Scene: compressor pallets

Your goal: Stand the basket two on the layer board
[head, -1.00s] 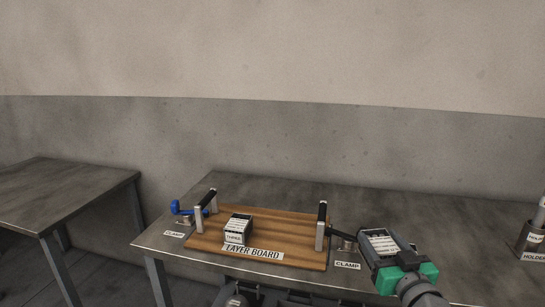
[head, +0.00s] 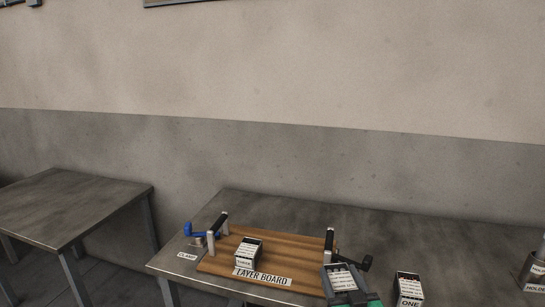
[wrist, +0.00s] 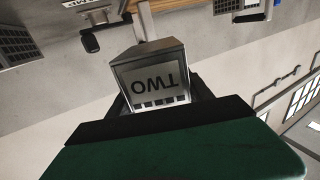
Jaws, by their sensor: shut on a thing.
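Basket two (wrist: 155,82), a grey box with a white label reading TWO, shows upside down in the wrist view, between the dark jaws of my gripper (wrist: 158,100). In the head view the held basket (head: 340,278) is at the front right corner of the layer board (head: 290,250), overlapping its edge. I cannot tell its height above the board. My gripper (head: 352,297) is shut on it, partly cut off by the lower frame edge. The wooden layer board lies on the grey table, with its name label at the front.
Another basket (head: 248,250) stands on the board's left half. Basket ONE (head: 408,288) stands on the table right of my gripper. Posts with a blue clamp handle (head: 200,230) and a black one (head: 355,262) flank the board. A holder (head: 533,272) is far right. The board's middle is clear.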

